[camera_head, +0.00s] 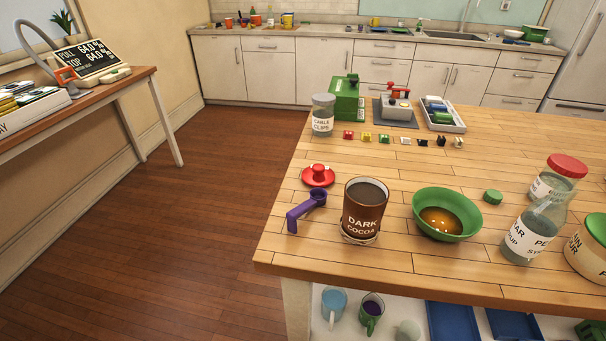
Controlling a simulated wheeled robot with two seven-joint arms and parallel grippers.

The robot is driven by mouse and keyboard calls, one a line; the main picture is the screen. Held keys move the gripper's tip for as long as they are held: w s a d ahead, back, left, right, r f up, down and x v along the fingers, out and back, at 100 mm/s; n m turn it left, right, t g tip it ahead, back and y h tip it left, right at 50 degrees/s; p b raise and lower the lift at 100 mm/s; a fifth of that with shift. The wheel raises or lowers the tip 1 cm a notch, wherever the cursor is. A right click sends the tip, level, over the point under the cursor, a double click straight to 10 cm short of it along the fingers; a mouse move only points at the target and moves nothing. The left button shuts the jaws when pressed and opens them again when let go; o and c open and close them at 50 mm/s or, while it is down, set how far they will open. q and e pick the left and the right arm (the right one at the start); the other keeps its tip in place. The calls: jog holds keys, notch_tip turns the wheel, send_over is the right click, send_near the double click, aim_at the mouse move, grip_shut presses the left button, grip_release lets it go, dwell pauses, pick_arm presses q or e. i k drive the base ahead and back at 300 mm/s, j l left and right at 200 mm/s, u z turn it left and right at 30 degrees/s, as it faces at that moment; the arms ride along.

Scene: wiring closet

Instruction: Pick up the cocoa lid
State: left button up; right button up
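A round red lid with a raised knob (318,174) lies on the wooden table near its left edge. It appears to be the cocoa lid. The brown jar labelled "DARK COCOA" (364,216) stands upright to the right of it and nearer, with its top open and dark contents showing. A purple scoop (306,211) lies on the table between the lid and the table's front left corner, apart from the lid. Neither of my grippers is in view, and nothing covers the lid.
To the right are a green bowl (446,213) of brown liquid, a small green cap (492,197), a pear syrup bottle (532,231) and a red-lidded jar (565,170). A cable clips jar (323,116) stands behind the lid. The tabletop around the lid is clear.

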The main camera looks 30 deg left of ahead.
aim_at(317, 175)
jog(key=j+z, duration=0.15)
jog(key=j, duration=0.25)
jog(key=k+j+z, duration=0.15)
jog(key=j, duration=0.25)
jog(key=k+j+z, duration=0.15)
jog(key=j, duration=0.25)
jog(key=j+z, duration=0.2)
jog(key=j, duration=0.2)
jog(key=k+j+z, duration=0.15)
jog(key=j, duration=0.25)
jog(key=i+j+z, duration=0.25)
jog(key=j, duration=0.3)
jog(key=j+z, duration=0.25)
jog(key=j, duration=0.3)
jog(key=j+z, duration=0.25)
jog(key=j, duration=0.35)
jog(key=i+j+z, duration=0.15)
jog(key=j, duration=0.15)
jog(key=i+j+z, duration=0.15)
jog(key=j, duration=0.2)
